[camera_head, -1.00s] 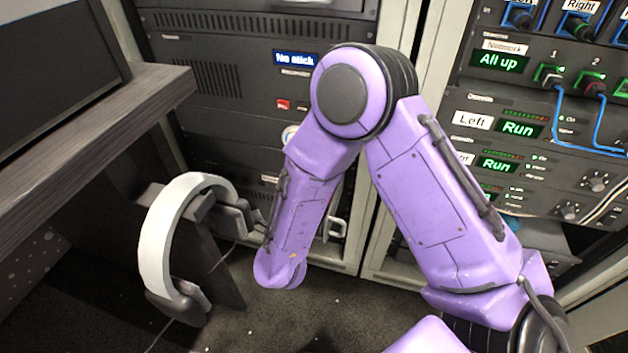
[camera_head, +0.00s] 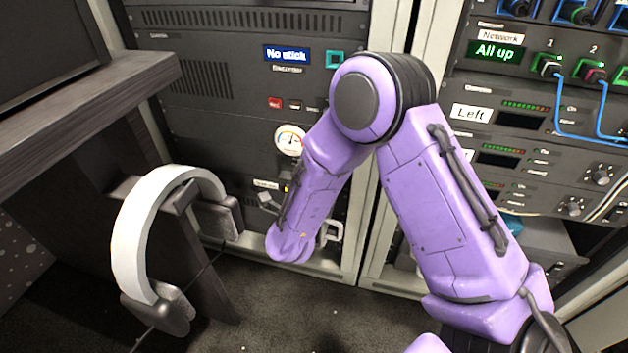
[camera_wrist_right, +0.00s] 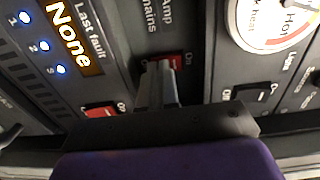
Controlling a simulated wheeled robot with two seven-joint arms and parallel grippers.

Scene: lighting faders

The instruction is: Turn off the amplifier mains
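In the right wrist view, the red rocker switch labelled "Amp mains" (camera_wrist_right: 174,61) sits on a dark panel, partly hidden by my right gripper (camera_wrist_right: 157,68). The gripper's fingers are together, with nothing seen between them, and their tips are at the switch face. I cannot tell whether they touch it. In the head view my purple right arm hides that switch and the gripper. The amplifiers (camera_head: 535,94) in the right rack have dark displays; the upper one is labelled "Left" and its green level lights are lit. My left gripper is not in view.
Another red switch (camera_wrist_right: 101,111) and a black switch (camera_wrist_right: 252,92) flank the gripper. A round gauge (camera_head: 290,139) and a recorder showing "No stick" (camera_head: 287,54) are in the left rack. White headphones (camera_head: 135,235) hang by the desk (camera_head: 90,110) at left.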

